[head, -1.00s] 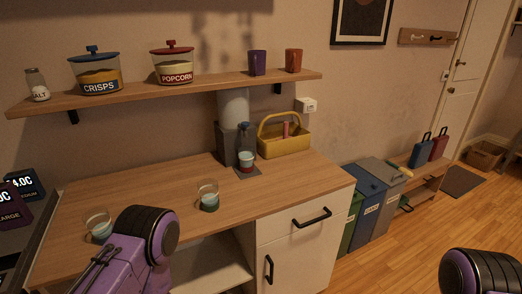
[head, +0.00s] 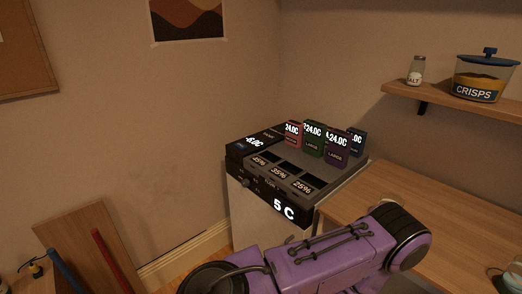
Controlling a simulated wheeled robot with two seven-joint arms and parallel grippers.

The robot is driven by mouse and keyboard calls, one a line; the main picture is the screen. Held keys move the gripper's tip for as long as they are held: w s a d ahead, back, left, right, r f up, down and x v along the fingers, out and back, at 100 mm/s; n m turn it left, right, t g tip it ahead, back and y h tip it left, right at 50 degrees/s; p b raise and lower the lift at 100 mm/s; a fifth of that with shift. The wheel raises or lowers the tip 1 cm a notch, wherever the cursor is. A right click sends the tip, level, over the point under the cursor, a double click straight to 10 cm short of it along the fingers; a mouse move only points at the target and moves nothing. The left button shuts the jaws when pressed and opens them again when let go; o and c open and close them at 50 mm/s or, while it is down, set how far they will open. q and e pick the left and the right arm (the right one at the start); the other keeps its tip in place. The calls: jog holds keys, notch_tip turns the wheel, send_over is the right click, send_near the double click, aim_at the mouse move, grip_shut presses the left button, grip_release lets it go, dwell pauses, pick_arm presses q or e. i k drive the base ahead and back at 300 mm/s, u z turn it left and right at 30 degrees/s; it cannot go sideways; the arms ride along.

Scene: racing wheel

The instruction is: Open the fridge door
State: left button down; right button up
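A white-fronted unit (head: 241,206) with a black control panel (head: 255,186) on top stands in the corner, left of the wooden counter. Its panel shows "5 C" at the right end and a small knob on its front edge; I take it for the fridge. My purple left arm covers most of its lower front, so the door's handle and edges cannot be made out. Only links of my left arm show, crossing the bottom middle; its gripper is not in view. My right gripper is not in view either.
Several coloured cards with temperature displays (head: 313,139) stand on the unit. The wooden counter (head: 440,215) lies to its right, below a shelf (head: 455,112) with jars. A brown board (head: 95,245) and red and blue poles stand at lower left.

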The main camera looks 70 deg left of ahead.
aim_at(253, 221)
jog(key=u, duration=2.45)
jog(key=i, duration=0.1)
jog(key=z, duration=0.45)
